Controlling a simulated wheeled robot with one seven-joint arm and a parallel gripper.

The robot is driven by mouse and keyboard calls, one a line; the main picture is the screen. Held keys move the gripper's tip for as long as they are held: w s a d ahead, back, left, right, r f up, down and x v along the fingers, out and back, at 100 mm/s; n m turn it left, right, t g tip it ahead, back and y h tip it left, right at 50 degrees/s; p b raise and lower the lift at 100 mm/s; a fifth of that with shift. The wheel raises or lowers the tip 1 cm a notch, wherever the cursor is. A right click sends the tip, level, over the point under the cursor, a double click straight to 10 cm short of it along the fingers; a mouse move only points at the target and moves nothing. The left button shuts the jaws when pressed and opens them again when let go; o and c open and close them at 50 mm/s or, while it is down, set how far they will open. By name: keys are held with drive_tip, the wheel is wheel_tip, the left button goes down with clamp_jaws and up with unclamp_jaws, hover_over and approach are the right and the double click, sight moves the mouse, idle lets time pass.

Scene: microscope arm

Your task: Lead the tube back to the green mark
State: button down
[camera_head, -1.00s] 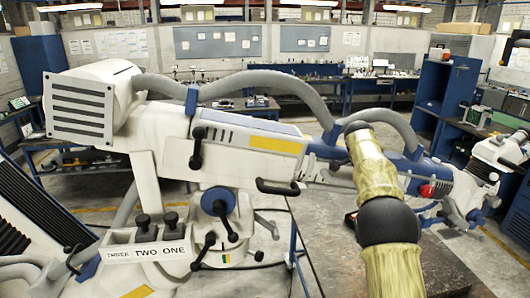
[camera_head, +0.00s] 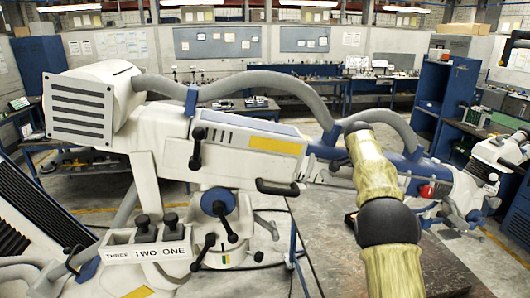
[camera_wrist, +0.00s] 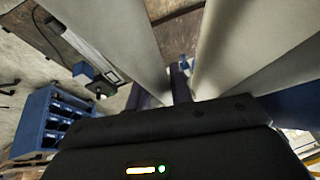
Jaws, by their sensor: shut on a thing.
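The white microscope arm (camera_head: 228,150) slants from its vented box at the left down to the right, where the white microscope head (camera_head: 490,180) shows. A blue section with a red knob (camera_head: 427,191) is at its right end. A small green and yellow mark (camera_head: 226,258) shows on the stand by the lower black lever (camera_head: 204,250). In the wrist view my gripper (camera_wrist: 172,88) is shut on a narrow dark part between two pale surfaces. I cannot tell clearly which part it is. In the head view my own arm hides the gripper.
Grey hose (camera_head: 262,80) loops above the arm. A black loop handle (camera_head: 277,187) and black levers stick out in front. A dark-topped table (camera_head: 450,270) stands at the lower right. Blue cabinets (camera_head: 445,95) and benches line the back.

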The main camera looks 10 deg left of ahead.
drive_tip(key=shift+a+r, duration=0.1)
drive_tip(key=shift+a, duration=0.15)
drive_tip(key=shift+s+a+r, duration=0.2)
drive_tip(key=shift+s+a, duration=0.15)
drive_tip(key=shift+a, duration=0.3)
drive_tip(key=shift+s+a+r, duration=0.1)
drive_tip(key=shift+s+a, duration=0.05)
drive_tip(key=shift+a, duration=0.25)
idle(0.5)
drive_tip(key=shift+c, duration=2.4)
unclamp_jaws()
drive_tip(key=shift+d, duration=0.15)
drive_tip(key=shift+o, duration=0.2)
drive_tip(key=shift+s+r, duration=0.1)
drive_tip(key=shift+s, duration=0.1)
drive_tip(key=shift+w, duration=0.1)
drive_tip(key=shift+r, duration=0.1)
